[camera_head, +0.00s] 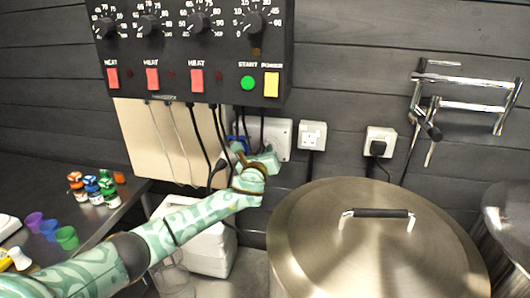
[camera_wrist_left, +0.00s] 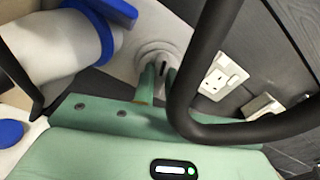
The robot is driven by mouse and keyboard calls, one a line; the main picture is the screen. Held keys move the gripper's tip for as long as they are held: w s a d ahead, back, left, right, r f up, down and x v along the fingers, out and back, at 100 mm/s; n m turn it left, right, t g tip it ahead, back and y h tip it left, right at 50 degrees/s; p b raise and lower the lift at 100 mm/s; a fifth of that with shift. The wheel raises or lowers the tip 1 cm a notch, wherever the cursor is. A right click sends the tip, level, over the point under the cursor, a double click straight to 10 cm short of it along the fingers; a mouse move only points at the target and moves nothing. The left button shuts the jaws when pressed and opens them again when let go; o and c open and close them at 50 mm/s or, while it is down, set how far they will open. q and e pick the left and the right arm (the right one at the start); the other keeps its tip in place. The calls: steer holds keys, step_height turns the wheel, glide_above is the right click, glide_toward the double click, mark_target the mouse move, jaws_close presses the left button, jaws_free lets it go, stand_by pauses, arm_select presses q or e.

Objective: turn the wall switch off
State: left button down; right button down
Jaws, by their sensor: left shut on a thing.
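The wall switch, a pale unit with a round raised centre, fills the middle of the left wrist view (camera_wrist_left: 178,22). In the head view I take it to be the white box (camera_head: 282,138) on the dark wall under the control panel, partly covered by my gripper. My left gripper (camera_head: 258,158) is at this box, its green fingers (camera_wrist_left: 156,82) closed together at the round centre. They are shut on a small part there, mostly hidden by the fingers. Which way the switch is set cannot be seen. My right gripper is not in view.
A control panel (camera_head: 187,45) with dials and hanging black cables overhangs the spot. A blue and white connector (camera_wrist_left: 105,10) and a thick black cable (camera_wrist_left: 205,75) crowd the fingers. Wall sockets (camera_head: 312,135) sit right. A large lidded steel pot (camera_head: 350,250) stands in front.

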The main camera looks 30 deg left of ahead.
arm_select(q)
steer(key=n, duration=1.3)
steer(key=shift+s+a+f+n+b, duration=0.1)
steer(key=shift+a+f+n+b, duration=0.05)
steer(key=shift+f+n+b, duration=0.2)
steer(key=shift+n, duration=0.25)
steer(key=c, duration=1.4)
jaws_free()
steer(key=shift+c, duration=0.2)
